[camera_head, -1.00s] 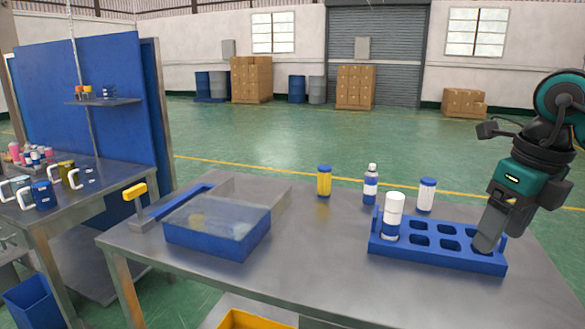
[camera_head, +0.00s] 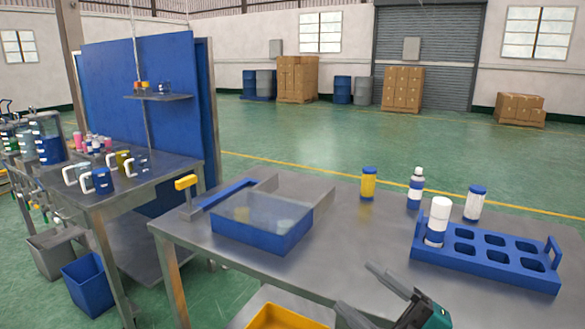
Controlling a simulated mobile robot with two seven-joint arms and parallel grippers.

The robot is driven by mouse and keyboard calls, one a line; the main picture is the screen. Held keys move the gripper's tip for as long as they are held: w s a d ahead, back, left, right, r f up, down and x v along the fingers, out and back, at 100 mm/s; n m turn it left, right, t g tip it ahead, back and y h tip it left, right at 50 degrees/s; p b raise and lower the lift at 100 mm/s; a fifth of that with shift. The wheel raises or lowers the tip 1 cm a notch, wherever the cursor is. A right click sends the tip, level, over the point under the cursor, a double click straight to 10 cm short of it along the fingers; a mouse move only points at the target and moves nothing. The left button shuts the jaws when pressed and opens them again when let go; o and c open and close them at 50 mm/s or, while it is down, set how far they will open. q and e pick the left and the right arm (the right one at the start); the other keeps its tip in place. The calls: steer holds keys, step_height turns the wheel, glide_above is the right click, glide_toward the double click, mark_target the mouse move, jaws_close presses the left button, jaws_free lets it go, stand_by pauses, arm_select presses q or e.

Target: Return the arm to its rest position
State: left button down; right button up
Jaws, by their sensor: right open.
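My right gripper (camera_head: 366,293) shows at the bottom of the head view, in front of the steel table's near edge. Its two grey fingers are spread apart with nothing between them. Part of its teal body shows at the bottom edge; the rest of the arm is out of view. It is apart from the blue rack (camera_head: 487,262), which stands on the right of the table. A white can with a blue band (camera_head: 438,222) stands upright in the rack's left end. The rack's other holes look empty. My left gripper is not in view.
On the steel table (camera_head: 340,245) stand a yellow can (camera_head: 368,184), a white-and-blue bottle (camera_head: 415,188), a white can with blue lid (camera_head: 474,203) and a blue-fronted bin (camera_head: 262,234). A yellow bin (camera_head: 285,318) sits below. A side table with mugs (camera_head: 104,180) stands left.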

steer(key=s+d+f+m+t+h, duration=0.1)
steer(key=d+f+m+t+h, duration=0.15)
steer(key=f+m+h, duration=0.45)
steer(key=s+d+f+m+t+h, duration=0.1)
steer(key=s+d+f+m+h, duration=0.15)
steer(key=f+m+h, duration=0.55)
steer(key=s+d+f+m+g, duration=0.1)
steer(key=s+f+m+g, duration=0.1)
steer(key=f, duration=0.5)
steer(key=s+f+m+g+h, duration=0.1)
steer(key=s+f+m+g, duration=0.2)
steer(key=s+f, duration=0.4)
steer(key=shift+s+d+f+m+g, duration=0.15)
steer(key=shift+s+d+m+g, duration=0.15)
steer(key=shift+d+m+g, duration=0.1)
